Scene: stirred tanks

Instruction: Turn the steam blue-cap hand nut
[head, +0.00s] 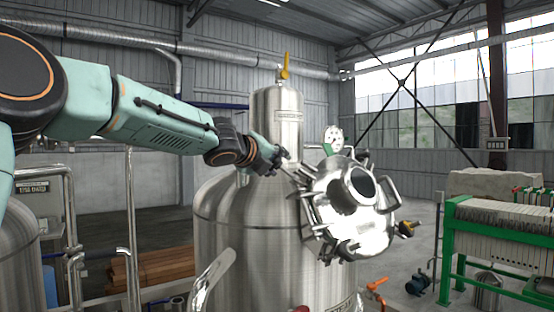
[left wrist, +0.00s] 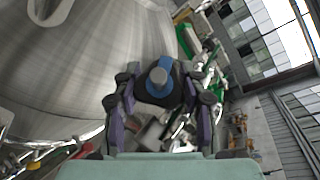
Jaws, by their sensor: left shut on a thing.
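The steel tank (head: 245,235) stands in the middle of the head view, with its round lid (head: 378,225) tilted open on the right, ringed by clamps. My left gripper (head: 277,160) is at the left edge of this lid, by the tank's neck. In the left wrist view my left gripper (left wrist: 162,92) is closed around the blue-cap hand nut (left wrist: 177,74), which shows a blue edge around a grey round middle. The nut is too small to make out in the head view, where the fingers hide that spot. My right gripper is in neither view.
A yellow-handled valve (head: 284,72) tops the tank's neck. A gauge (head: 333,137) stands behind the lid. An orange-handled valve (head: 376,285) is low in front. A green-framed filter press (head: 500,240) stands at the right. Steel pipes (head: 130,215) rise at the left.

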